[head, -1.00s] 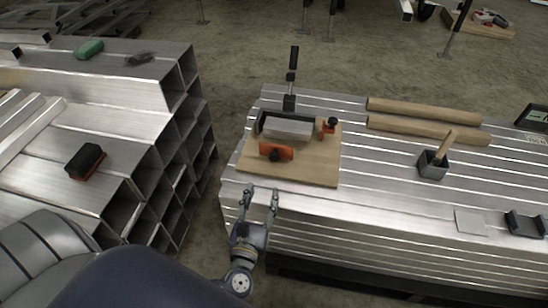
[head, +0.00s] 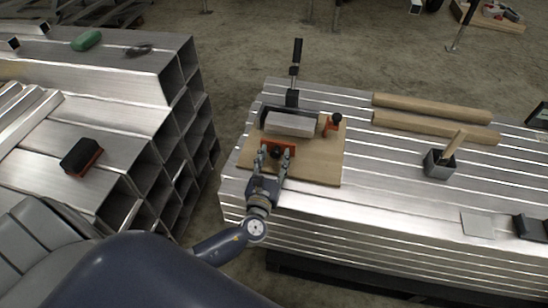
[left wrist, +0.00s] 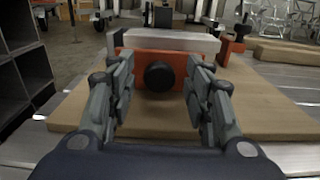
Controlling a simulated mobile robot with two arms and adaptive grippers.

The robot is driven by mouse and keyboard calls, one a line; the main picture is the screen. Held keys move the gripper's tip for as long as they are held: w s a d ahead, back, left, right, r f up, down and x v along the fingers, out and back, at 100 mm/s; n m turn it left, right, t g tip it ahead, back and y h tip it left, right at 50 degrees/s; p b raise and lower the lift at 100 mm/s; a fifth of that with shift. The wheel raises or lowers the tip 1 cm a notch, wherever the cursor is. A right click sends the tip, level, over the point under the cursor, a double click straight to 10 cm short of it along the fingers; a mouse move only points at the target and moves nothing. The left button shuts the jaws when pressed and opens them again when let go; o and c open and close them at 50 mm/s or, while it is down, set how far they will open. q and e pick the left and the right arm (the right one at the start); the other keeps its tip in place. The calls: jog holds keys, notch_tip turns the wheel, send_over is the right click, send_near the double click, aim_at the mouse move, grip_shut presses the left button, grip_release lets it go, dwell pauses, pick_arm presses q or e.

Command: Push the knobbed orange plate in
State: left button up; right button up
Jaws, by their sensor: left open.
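The orange plate (head: 283,146) with a black knob stands on a wooden board (head: 318,170), in front of a grey metal block (head: 290,124). In the left wrist view the orange plate (left wrist: 181,70) faces me, its round black knob (left wrist: 159,76) near the middle. My left gripper (head: 274,153) is open, its fingers on either side of the knob and close to the plate's front. In the left wrist view the left gripper (left wrist: 160,88) shows a gap between each finger and the knob. I cannot tell whether the fingers touch the plate. The right gripper is not in view.
A second orange part with a black knob (head: 333,123) sits right of the block. A black upright clamp handle (head: 297,52) rises behind. Stacked tubes (head: 120,110) stand left.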

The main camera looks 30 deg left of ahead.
aim_at(277, 146)
pick_arm(q)
jog(key=shift+w, duration=0.2)
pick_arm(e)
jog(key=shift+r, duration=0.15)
pick_arm(q)
grip_shut()
jog(key=b+x, duration=0.1)
jog(key=x, duration=0.3)
jog(key=shift+w+a, duration=0.1)
jog(key=shift+w, duration=0.1)
grip_release()
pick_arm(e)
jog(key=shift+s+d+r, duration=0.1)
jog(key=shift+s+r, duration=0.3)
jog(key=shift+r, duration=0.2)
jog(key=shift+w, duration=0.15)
pick_arm(q)
jog(key=v, duration=1.2)
